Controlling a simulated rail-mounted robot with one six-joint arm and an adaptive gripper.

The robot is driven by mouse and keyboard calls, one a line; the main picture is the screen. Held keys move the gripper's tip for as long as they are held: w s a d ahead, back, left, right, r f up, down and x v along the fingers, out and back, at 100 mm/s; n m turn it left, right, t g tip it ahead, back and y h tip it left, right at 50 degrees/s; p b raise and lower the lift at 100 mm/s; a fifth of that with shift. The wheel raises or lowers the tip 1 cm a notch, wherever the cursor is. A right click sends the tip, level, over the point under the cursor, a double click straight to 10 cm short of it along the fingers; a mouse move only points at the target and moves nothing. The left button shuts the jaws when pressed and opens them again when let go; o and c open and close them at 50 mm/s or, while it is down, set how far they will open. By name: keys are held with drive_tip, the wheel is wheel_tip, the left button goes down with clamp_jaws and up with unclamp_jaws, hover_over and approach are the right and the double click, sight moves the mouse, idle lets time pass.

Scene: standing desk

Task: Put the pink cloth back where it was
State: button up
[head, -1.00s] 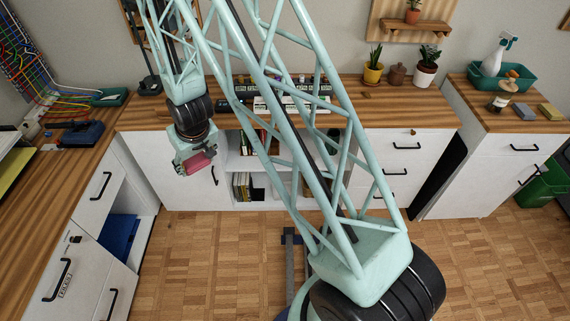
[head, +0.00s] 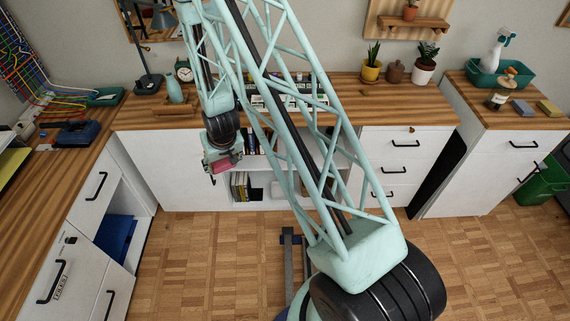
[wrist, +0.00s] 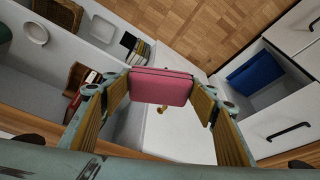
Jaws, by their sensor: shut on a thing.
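The pink cloth (wrist: 161,87) looks like a neat, block-shaped folded bundle with a dark line along its upper edge in the wrist view. My gripper (wrist: 162,92) is shut on it, one finger pressed to each short side. In the head view my gripper (head: 222,160) hangs down at the back counter's front, by the left side of the open shelves. The pink cloth (head: 225,166) shows there between the fingers, clear of the floor. My arm hides part of the counter and shelves behind it.
Open shelves (head: 285,185) with books (head: 241,186) stand below the back counter (head: 345,100). A blue object (head: 118,236) sits in the left cabinet's open bay. The floor (head: 200,260) in front is largely clear.

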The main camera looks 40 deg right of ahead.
drive_tip(key=s+d+f+m+h+b, duration=0.1)
drive_tip(key=s+d+f, duration=0.4)
drive_tip(key=d+f, duration=0.6)
drive_tip(key=s+d+f+m+h+b, duration=0.1)
drive_tip(key=s+d+f+m, duration=0.3)
drive_tip(key=d+f, duration=0.8)
wheel_tip(320, 180, down, 3)
drive_tip(key=shift+s+d+m+g+b, duration=0.3)
drive_tip(key=shift+s+g+b, duration=0.15)
drive_tip(key=shift+b, duration=0.35)
drive_tip(key=w+d+b, duration=0.2)
drive_tip(key=w+d, duration=0.6)
drive_tip(key=w, duration=0.2)
drive_tip(key=shift+w+d, duration=0.2)
drive_tip(key=shift+d, duration=0.15)
drive_tip(key=shift+w+d+b, duration=0.4)
drive_tip(key=shift+w+d, duration=1)
drive_tip(key=shift+w, duration=0.3)
drive_tip(key=shift+f, duration=0.1)
drive_tip(key=shift+f+b, duration=0.15)
drive_tip(key=shift+b, duration=0.15)
